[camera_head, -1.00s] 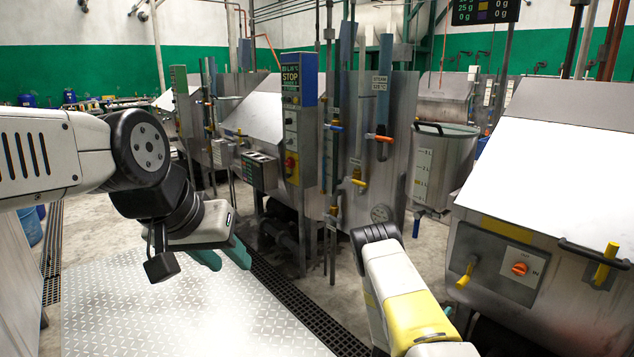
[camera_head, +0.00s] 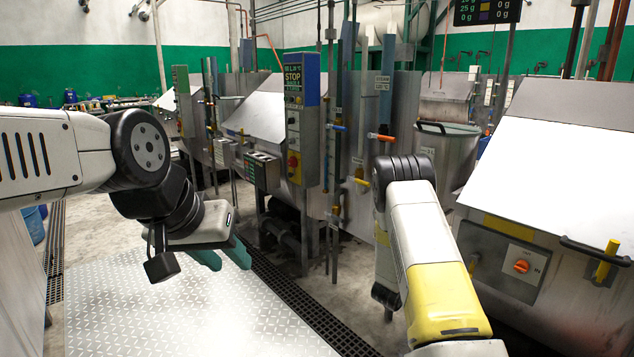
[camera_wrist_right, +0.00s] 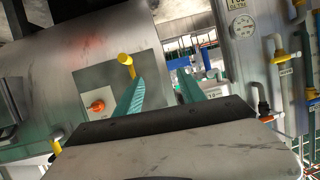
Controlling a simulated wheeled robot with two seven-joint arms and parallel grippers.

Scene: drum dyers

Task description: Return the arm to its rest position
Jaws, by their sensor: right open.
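My left gripper (camera_head: 223,256) hangs above the metal tread-plate floor in the head view, its teal fingers apart with nothing seen between them. My right arm (camera_head: 425,255) rises from the bottom of the head view, bends at a black joint and folds back down. Its gripper is hidden there. In the right wrist view my right gripper (camera_wrist_right: 163,88) is open and empty, with its two teal fingers apart. A steel panel with an orange knob (camera_wrist_right: 97,106) and a yellow-capped handle (camera_wrist_right: 126,60) appears beyond the left finger.
A steel vat with a white sloped lid (camera_head: 560,180) stands right of my right arm. A lidded steel drum (camera_head: 447,150) is behind the arm. A control post with a STOP sign (camera_head: 293,75) and pipes stand in the middle. The tread-plate floor (camera_head: 150,315) at the lower left is clear.

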